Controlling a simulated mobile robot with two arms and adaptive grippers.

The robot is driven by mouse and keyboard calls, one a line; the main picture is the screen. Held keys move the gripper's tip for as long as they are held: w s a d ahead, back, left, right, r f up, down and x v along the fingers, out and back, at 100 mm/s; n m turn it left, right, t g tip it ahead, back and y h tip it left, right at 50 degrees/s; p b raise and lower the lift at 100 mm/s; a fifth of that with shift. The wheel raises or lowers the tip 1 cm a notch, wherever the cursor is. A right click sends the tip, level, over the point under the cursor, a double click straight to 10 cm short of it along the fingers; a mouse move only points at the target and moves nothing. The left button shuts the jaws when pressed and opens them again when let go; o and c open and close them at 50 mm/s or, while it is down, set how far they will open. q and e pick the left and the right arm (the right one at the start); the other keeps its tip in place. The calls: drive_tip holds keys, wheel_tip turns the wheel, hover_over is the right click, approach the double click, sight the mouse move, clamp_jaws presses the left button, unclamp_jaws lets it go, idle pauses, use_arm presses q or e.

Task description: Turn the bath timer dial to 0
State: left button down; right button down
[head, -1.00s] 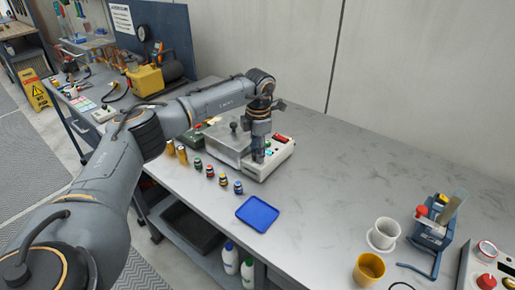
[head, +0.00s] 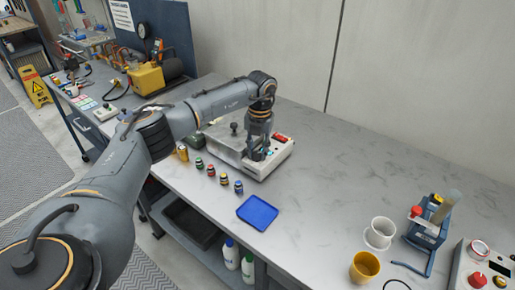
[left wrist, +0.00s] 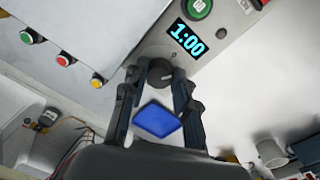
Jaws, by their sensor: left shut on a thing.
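The bath unit (head: 277,158) is a pale box with a front control panel on the bench. Its dark round timer dial (left wrist: 160,73) shows in the left wrist view with a light pointer mark. Beside the dial, a cyan display reads 1:00 (left wrist: 187,38). My left gripper (head: 257,153) points down at the panel. In the left wrist view, its two fingers (left wrist: 159,80) stand on either side of the dial and are shut on it. The dial is hidden by the gripper in the head view. My right gripper is not in view.
A blue tray (head: 258,212) and several small capped bottles (head: 211,170) stand in front of the unit. A white cup (head: 380,233), a yellow cup (head: 365,267) and a blue rack (head: 428,232) are at right.

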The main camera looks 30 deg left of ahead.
sight(259, 152)
use_arm(q)
drive_tip(key=n+p, duration=0.1)
drive_tip(key=n, duration=0.2)
drive_tip(key=shift+n, duration=0.4)
drive_tip(key=shift+n+p, duration=0.45)
drive_tip(key=shift+n, duration=1.05)
drive_tip(key=c, duration=1)
unclamp_jaws()
drive_tip(key=r, duration=1.2)
drive_tip(key=shift+w+d, duration=0.1)
drive_tip(key=shift+w, duration=0.15)
